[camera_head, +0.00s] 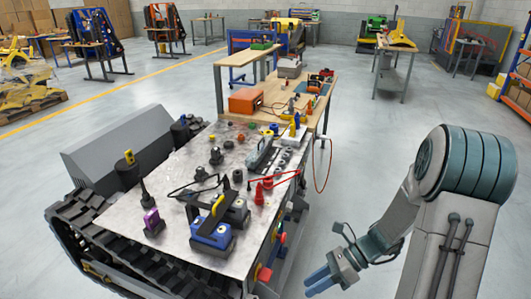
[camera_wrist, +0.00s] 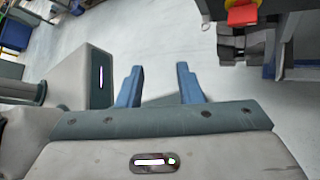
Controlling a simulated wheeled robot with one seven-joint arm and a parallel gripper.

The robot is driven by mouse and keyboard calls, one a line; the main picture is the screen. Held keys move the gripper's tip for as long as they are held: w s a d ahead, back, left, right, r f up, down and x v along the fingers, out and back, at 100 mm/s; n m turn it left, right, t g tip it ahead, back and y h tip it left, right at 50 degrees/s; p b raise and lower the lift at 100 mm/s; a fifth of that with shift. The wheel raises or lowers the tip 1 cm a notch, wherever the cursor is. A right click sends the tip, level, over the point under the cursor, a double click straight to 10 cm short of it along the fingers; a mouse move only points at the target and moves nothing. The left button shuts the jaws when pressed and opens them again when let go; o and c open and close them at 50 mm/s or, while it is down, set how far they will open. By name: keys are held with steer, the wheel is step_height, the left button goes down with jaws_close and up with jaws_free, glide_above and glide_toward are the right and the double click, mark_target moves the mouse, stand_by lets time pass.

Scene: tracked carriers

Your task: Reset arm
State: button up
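My gripper (camera_head: 319,280) hangs low over the floor at the lower middle of the head view, to the right of the tracked carrier's tabletop (camera_head: 135,213). My arm reaches it from the right side of that view. In the wrist view my gripper's two blue fingers (camera_wrist: 160,88) stand apart with only floor between them. It is open and empty, and touches nothing that I can see.
The carrier has a dark track (camera_head: 62,240) along its left side. Tools, a blue block device (camera_head: 210,234) and cables crowd its top. A wooden workbench (camera_head: 276,92) stands behind. In the wrist view a red part (camera_wrist: 243,14) is at upper right. Floor on the right is mostly clear.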

steer(key=s+d+r+n+t+h, duration=0.1)
steer(key=s+r+n+t+h, duration=0.1)
steer(key=r+n, duration=0.3)
steer(key=s+d+r+n+t+h, duration=0.1)
steer(key=s+r+n+t+h, duration=0.1)
steer(key=r+n+h, duration=0.3)
steer(key=s+r+n+t+h+p, duration=0.1)
steer(key=s+r+n+h, duration=0.3)
steer(key=n, duration=0.7)
step_height(320, 180, up, 3)
steer(key=shift+s+d+f+n+t, duration=0.15)
steer(key=shift+d+n+t, duration=0.15)
steer(key=shift+d+t, duration=0.1)
stand_by(1.8)
